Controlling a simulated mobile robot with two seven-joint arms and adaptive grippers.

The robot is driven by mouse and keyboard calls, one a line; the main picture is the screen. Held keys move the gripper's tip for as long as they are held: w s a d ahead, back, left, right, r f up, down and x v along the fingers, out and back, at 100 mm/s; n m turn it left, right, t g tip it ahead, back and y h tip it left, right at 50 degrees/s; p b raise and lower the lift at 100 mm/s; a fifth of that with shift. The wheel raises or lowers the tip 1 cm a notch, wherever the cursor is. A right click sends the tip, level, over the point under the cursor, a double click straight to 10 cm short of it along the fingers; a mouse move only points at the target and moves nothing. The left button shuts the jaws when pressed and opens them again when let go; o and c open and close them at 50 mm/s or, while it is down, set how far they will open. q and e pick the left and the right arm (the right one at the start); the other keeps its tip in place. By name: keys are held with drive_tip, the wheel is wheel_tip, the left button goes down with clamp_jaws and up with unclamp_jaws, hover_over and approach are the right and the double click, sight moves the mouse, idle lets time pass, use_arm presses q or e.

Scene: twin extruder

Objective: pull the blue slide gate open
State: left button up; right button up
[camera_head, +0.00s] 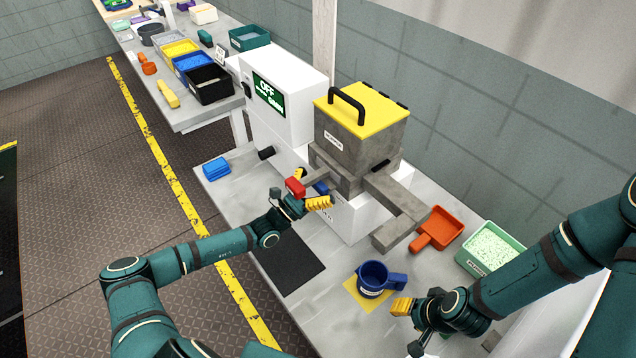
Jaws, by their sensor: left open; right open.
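A grey hopper (350,150) with a yellow lid (362,110) and black handle stands on the white machine. A small blue part (321,187), which looks like the slide gate's handle, shows low at the hopper's front left; most of the gate is hidden. My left gripper (309,189) is open with its yellow fingertips close to the blue part. I cannot tell whether they touch it. A red part (294,187) shows beside these fingers. My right gripper (402,310) is open and empty near the blue mug, away from the hopper.
A blue mug (373,279) stands on a yellow mat (358,296). An orange scoop (439,228) and a green pellet bin (489,248) are right of the grey chute (395,190). A black mat (288,262) lies on the table, bare. The control box screen (268,95) reads OFF.

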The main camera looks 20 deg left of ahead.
use_arm(q)
drive_tip(key=shift+w, duration=0.1)
drive_tip(key=c, duration=1.2)
drive_tip(key=s+a+p, duration=0.2)
drive_tip(key=s+p, duration=0.1)
drive_tip(key=s, duration=0.1)
drive_tip(key=shift+s+a+r, duration=0.1)
drive_tip(key=shift+a+r, duration=0.05)
drive_tip(key=shift+a, duration=0.25)
drive_tip(key=shift+c, duration=0.2)
drive_tip(key=shift+s+a, duration=0.1)
drive_tip(key=shift+s, duration=0.05)
drive_tip(key=o, duration=1.2)
drive_tip(key=shift+o, duration=0.2)
drive_tip(key=shift+s, duration=0.1)
